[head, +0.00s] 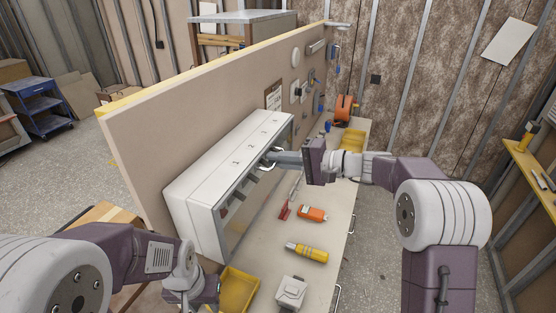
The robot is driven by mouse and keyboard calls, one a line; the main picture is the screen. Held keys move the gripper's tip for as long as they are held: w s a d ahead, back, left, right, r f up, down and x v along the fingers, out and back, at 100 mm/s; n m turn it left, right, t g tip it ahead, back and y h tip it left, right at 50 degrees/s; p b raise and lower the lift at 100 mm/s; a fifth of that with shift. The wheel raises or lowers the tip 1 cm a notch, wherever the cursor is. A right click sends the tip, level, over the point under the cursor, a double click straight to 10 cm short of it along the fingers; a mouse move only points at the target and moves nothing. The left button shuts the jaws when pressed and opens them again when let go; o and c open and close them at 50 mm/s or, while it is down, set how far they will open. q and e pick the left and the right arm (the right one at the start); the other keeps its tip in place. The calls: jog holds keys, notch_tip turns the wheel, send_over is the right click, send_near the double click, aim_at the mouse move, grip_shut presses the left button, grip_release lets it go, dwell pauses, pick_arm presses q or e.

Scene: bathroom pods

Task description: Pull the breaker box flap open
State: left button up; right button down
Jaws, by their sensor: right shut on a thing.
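The breaker box (215,165) is a long white case standing on the workbench against the tan panel. Its top carries small number marks. Its front side shows a row of dark switch-like parts and a pale handle (267,166) near the far end. My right gripper (273,158) reaches in from the right and is shut on this handle. The fingertips partly cover it, and I cannot tell how far the flap stands open. My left gripper (190,298) is low at the bottom left, near a yellow tray, and its fingers are not clear.
The yellow tray (239,291), a white box (291,291), a yellow-handled tool (306,252), an orange tool (312,213) and a red item (285,210) lie on the workbench (265,253). An orange reel (343,106) and a yellow bin (352,140) are further back.

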jog(key=shift+s+f, duration=0.1)
jog(key=shift+f, duration=0.1)
dwell(0.5)
jog(key=shift+f+b, duration=0.15)
jog(key=shift+b, duration=0.35)
jog(key=s+d+f+t+y+b, duration=0.2)
jog(key=s+d+f+y+b, duration=0.3)
jog(key=b, duration=3.4)
jog(key=shift+d+f+t+y, duration=0.4)
jog(key=shift+d+f+y, duration=0.8)
jog(key=shift+d+f, duration=3.25)
jog(key=shift+a+f, duration=0.7)
jog(key=c, duration=1.8)
grip_release()
jog(key=shift+s, duration=0.1)
